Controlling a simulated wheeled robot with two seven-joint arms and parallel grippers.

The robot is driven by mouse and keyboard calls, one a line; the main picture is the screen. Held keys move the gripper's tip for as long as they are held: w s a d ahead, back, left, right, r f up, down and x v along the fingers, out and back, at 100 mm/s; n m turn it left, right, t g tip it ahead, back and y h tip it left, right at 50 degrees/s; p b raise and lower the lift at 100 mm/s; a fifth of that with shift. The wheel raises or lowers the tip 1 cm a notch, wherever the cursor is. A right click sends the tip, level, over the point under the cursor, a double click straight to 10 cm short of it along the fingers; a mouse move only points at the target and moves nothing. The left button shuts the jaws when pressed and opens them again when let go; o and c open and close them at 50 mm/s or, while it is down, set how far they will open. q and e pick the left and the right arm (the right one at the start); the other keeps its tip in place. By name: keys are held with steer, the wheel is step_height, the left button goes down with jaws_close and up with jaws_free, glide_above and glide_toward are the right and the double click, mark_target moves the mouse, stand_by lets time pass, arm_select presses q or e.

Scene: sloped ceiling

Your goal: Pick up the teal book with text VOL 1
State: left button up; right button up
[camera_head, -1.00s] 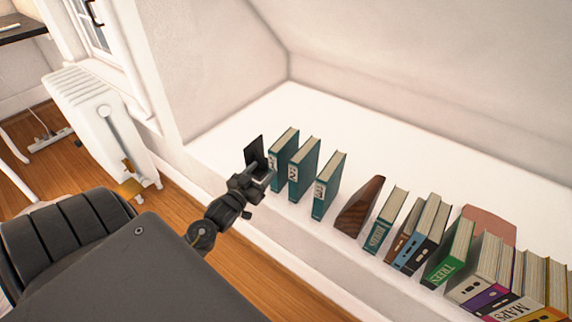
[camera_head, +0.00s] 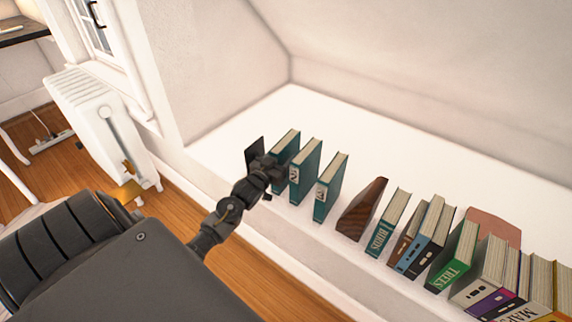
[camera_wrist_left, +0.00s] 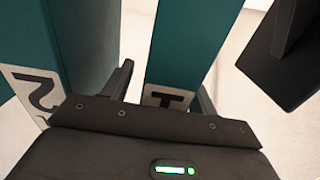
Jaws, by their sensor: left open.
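Three teal books stand upright in a row on the white ledge. The leftmost teal book (camera_head: 285,146) has its label hidden by my gripper in the head view. In the left wrist view it is the middle teal spine (camera_wrist_left: 185,45), with a partly covered label that looks like an upside-down 1. The middle teal book (camera_head: 306,172) shows a 2, also upside down in the left wrist view (camera_wrist_left: 32,92). My left gripper (camera_head: 265,160) is open at the leftmost book, one dark finger on its outer side, the other partly hidden near the gap between books. My right gripper is out of view.
The third teal book (camera_head: 331,187) and a brown wooden wedge (camera_head: 361,208) stand to the right. Beyond them is a row of several more books, including a green TREES book (camera_head: 455,260). The ledge (camera_head: 400,150) behind is clear. A white radiator (camera_head: 95,120) stands at left.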

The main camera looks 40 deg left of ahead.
arm_select(q)
steer(key=shift+w+a, duration=0.1)
steer(key=shift+w, duration=0.2)
jaws_close()
stand_by(1.0)
steer(key=shift+r, duration=0.15)
stand_by(0.3)
